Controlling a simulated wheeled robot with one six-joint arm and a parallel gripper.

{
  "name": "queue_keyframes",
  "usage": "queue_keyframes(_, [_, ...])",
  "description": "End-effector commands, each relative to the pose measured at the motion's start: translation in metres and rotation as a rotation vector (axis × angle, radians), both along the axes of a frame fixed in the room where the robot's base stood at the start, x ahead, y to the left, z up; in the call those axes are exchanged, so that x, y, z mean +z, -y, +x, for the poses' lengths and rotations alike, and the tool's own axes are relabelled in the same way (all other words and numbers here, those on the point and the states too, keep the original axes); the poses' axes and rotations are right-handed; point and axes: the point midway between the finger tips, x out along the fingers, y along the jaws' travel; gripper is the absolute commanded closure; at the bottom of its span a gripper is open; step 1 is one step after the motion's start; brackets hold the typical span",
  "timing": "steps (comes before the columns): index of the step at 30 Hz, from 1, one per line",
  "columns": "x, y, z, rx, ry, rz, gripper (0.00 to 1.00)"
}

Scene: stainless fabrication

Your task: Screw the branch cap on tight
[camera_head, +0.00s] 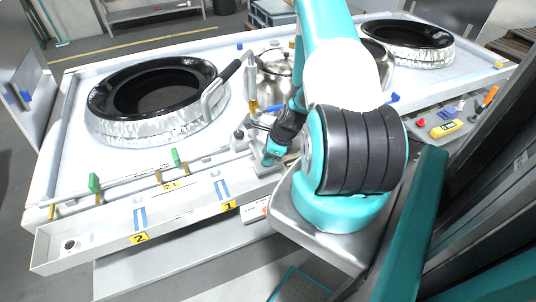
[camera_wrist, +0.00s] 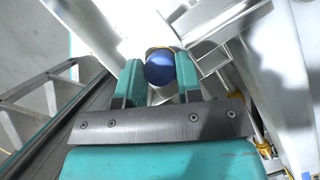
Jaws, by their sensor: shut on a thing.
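A round dark-blue cap (camera_wrist: 160,68) sits between the two teal fingers of my gripper (camera_wrist: 158,82) in the wrist view. The fingers are shut on its sides. A thin yellowish rim shows at its far edge. In the head view my gripper (camera_head: 272,157) points down at the table's front edge, just right of the yellow "1" label. The cap cannot be made out there, and what lies beneath it is hidden. I cannot tell how tightly it is seated.
A large black-rimmed ring wrapped in foil (camera_head: 160,127) stands left on the white table (camera_head: 60,165); a similar one (camera_head: 408,58) stands at the back right. A shiny steel vessel (camera_head: 273,88) stands behind my arm. Small tools, including a yellow one (camera_head: 446,128), lie at right.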

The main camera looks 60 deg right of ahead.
Motion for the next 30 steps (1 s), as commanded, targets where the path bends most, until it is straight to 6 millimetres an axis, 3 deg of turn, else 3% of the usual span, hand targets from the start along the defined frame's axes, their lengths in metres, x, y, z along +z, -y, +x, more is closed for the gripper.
queue_keyframes(4, [0.003,0.0,0.002,0.002,0.007,0.0,0.94])
queue_keyframes(5, [0.003,0.0,0.002,0.002,0.007,0.0,0.61])
queue_keyframes(8, [0.002,0.0,0.002,0.003,0.006,0.0,0.38])
queue_keyframes(20, [0.008,0.002,-0.002,0.005,0.002,-0.001,0.38])
queue_keyframes(23, [0.021,0.006,-0.007,0.003,0.003,-0.003,0.38])
queue_keyframes(30, [0.072,0.017,-0.025,0.001,0.005,-0.007,0.38])
